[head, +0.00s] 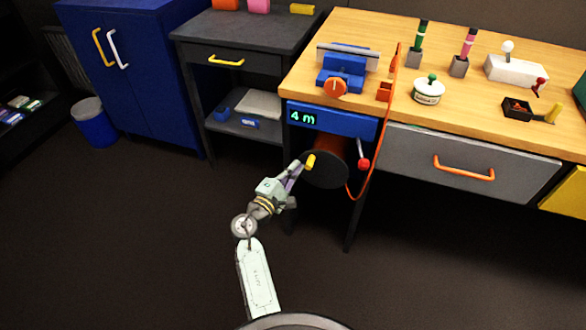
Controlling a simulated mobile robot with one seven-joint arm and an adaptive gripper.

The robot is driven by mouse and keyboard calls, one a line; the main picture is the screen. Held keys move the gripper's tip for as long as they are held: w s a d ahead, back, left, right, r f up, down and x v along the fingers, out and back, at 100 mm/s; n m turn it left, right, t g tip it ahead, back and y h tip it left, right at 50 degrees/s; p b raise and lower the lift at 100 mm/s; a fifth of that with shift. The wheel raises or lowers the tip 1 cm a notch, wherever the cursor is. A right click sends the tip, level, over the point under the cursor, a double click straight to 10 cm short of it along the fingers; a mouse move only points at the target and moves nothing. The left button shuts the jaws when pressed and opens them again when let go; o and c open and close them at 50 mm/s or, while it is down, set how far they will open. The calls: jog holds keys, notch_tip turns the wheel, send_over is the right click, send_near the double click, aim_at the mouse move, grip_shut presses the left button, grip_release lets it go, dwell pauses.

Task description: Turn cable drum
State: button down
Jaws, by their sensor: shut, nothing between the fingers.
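The cable drum hangs under the workbench, with a round black flange (326,172) facing me and an orange-red winding (335,148) behind it. A yellow crank knob (311,160) sticks out at the flange's upper left. My gripper (300,166) is shut and empty, its tips right beside the knob; I cannot tell whether they touch it. A blue panel (345,122) above the drum has a display (302,117) reading "4 m". An orange cable (372,165) runs from the bench edge down beside the drum. A red-ball lever (363,163) sits right of the flange.
The wooden bench top (460,90) carries a blue vise-like device (345,68), two upright handled tools, a green-knobbed round device (429,90) and a white joystick box (515,70). A grey drawer (470,165) is at right. A dark side table (250,40) stands left. The floor in front is clear.

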jog(key=shift+d+r+m, duration=0.2)
jog(key=shift+r+m, duration=0.1)
jog(key=shift+m, duration=0.2)
